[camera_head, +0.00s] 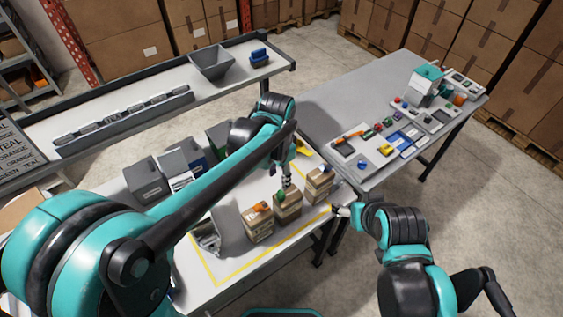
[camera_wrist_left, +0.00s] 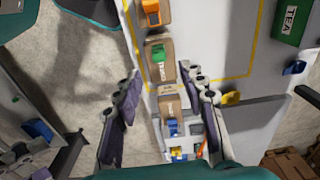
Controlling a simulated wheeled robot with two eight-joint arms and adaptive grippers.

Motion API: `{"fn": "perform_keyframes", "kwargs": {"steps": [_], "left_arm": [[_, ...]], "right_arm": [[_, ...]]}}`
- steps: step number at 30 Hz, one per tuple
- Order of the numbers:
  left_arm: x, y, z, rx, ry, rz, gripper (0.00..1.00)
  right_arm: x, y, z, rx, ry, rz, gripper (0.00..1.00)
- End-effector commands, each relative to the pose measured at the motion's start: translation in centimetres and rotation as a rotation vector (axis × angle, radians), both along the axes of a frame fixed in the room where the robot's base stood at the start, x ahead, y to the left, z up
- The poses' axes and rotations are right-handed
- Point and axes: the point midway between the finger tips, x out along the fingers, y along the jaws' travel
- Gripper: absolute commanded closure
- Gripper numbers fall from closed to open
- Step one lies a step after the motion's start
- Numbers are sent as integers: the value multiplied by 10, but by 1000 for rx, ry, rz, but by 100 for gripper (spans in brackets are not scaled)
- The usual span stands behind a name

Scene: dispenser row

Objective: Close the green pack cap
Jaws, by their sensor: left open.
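The green pack (camera_head: 288,208) is a brown pack with a green cap (camera_head: 280,194), standing in the middle of a row of three. In the left wrist view its green cap (camera_wrist_left: 158,54) lies just ahead of the fingertips, slightly left of midway between them. My left gripper (camera_head: 287,183) is open and empty, pointing down just above the green pack; its two fingers (camera_wrist_left: 163,73) are wide apart. I cannot tell whether the cap is fully seated. My right gripper (camera_head: 342,211) is by the table's front edge, right of the packs; its jaws are too small to read.
An orange-capped pack (camera_head: 257,224) stands left of the green one and a blue-capped pack (camera_head: 320,183) right of it, both close. A side table (camera_head: 370,97) holds small coloured items. A scoop-like metal piece (camera_head: 208,240) lies at left.

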Motion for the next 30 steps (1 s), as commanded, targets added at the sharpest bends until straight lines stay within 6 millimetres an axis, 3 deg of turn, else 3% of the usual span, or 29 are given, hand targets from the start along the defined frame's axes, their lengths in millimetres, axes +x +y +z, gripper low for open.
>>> {"fn": "perform_keyframes", "kwargs": {"steps": [5, 18, 30], "left_arm": [[4, -11, -5, 11, 29, -48, 59], [4, -11, -70, 12, 28, -46, 59], [4, -11, -78, 12, 28, -45, 61]], "right_arm": [[0, 0, 8, 0, 0, 0, 29], [0, 0, -1, 0, 0, 0, 29], [0, 0, -1, 0, 0, 0, 29]]}}
